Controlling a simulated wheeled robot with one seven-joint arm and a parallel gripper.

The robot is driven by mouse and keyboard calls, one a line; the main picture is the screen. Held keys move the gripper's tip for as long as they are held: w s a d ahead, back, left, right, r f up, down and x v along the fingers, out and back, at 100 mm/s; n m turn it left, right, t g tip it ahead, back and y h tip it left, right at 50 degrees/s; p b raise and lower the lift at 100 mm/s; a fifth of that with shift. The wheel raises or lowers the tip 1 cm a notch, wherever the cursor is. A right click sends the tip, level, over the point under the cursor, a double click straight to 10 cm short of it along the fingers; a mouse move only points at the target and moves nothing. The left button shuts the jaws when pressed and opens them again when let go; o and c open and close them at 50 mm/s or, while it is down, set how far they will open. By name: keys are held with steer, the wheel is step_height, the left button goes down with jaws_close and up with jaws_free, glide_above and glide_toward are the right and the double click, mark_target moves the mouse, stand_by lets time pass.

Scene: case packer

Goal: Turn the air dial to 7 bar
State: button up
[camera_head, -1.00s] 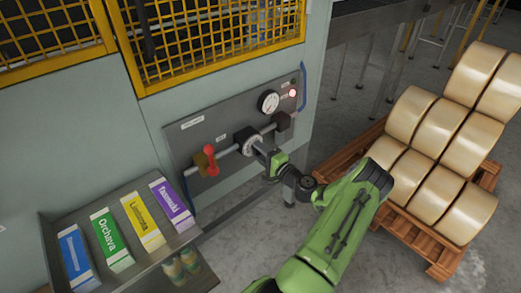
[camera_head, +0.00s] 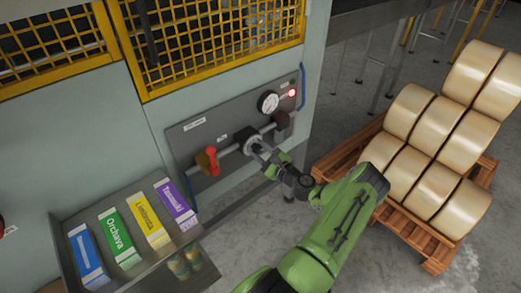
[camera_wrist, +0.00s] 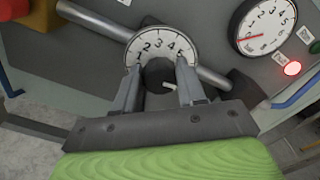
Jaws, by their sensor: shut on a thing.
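The air dial (camera_head: 252,141) is a round white scale on the grey panel, with a dark knob (camera_wrist: 156,71) at its middle. In the wrist view the numbers 1 to 5 show; the higher ones are hidden behind my right finger. A white mark on the knob points right and slightly down, toward that finger. My gripper (camera_wrist: 159,82) is shut on the knob, one finger on each side; it also shows in the head view (camera_head: 262,150). The pressure gauge (camera_wrist: 264,27) has a red needle pointing left, near the low end.
A red lamp (camera_wrist: 292,68) is lit beside the gauge. A red-handled valve (camera_head: 212,160) sits on the pipe left of the dial. A tray (camera_head: 125,275) of coloured cartons is at lower left. A pallet (camera_head: 405,243) of large rolls stands at right.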

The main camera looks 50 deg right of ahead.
steer(key=shift+m, duration=0.6)
steer(key=shift+f, duration=0.1)
steer(key=o, duration=1.1)
steer(key=shift+c, duration=0.2)
steer(key=p+v, duration=0.1)
steer(key=v, duration=1.4)
steer(key=shift+s, duration=0.4)
